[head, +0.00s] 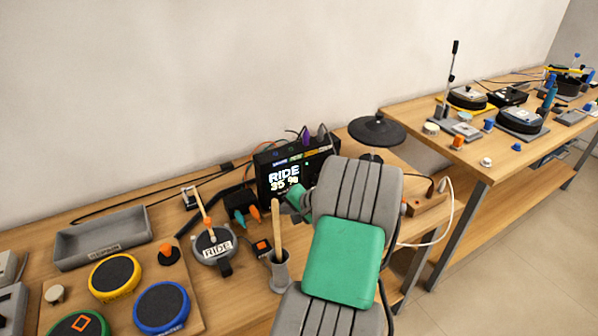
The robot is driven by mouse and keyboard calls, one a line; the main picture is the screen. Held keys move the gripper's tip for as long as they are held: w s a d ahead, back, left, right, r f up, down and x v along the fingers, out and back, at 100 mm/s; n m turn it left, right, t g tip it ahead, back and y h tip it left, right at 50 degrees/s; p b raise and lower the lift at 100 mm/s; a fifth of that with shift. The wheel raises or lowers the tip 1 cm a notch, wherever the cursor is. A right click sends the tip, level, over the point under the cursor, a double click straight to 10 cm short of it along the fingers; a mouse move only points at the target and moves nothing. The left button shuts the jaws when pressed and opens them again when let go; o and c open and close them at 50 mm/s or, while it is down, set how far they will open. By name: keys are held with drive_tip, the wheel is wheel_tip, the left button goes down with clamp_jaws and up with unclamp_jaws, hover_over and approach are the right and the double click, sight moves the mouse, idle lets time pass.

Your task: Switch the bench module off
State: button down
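The bench module (270,165) is a black box with a lit screen reading "RIDE" and digits below. It stands on the wooden bench against the wall, with plugs and small knobs along its top. A small green light shows near its right side. My grey and green arm covers its lower right part. A small green end piece (297,198), which looks like part of my gripper, shows just in front of the screen's lower right corner. Whether it touches the module cannot be told. The fingertips are not clearly seen, and any switch on the module is not clear to me.
Round pads (115,277) lie on a board at the left, near a grey tray (103,238). A cup with a wooden stick (279,270) and a round "RIDE" pad (213,245) stand before the module. A black cymbal-like disc (377,131) is behind my arm. A second bench is at right.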

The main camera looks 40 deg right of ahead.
drive_tip(key=shift+w+d, duration=0.1)
drive_tip(key=shift+w, duration=0.25)
drive_tip(key=shift+w+d, duration=0.15)
drive_tip(key=shift+w, duration=0.2)
idle(0.5)
drive_tip(key=shift+s, duration=0.1)
drive_tip(key=shift+s+a, duration=0.25)
drive_tip(key=shift+s, duration=0.45)
drive_tip(key=shift+s+a+p, duration=0.3)
drive_tip(key=shift+s, duration=0.65)
drive_tip(key=shift+s+a+p, duration=0.25)
drive_tip(key=shift+s+p, duration=0.1)
drive_tip(key=shift+s, duration=0.65)
drive_tip(key=shift+s+a+p, duration=0.3)
drive_tip(key=shift+s, duration=0.65)
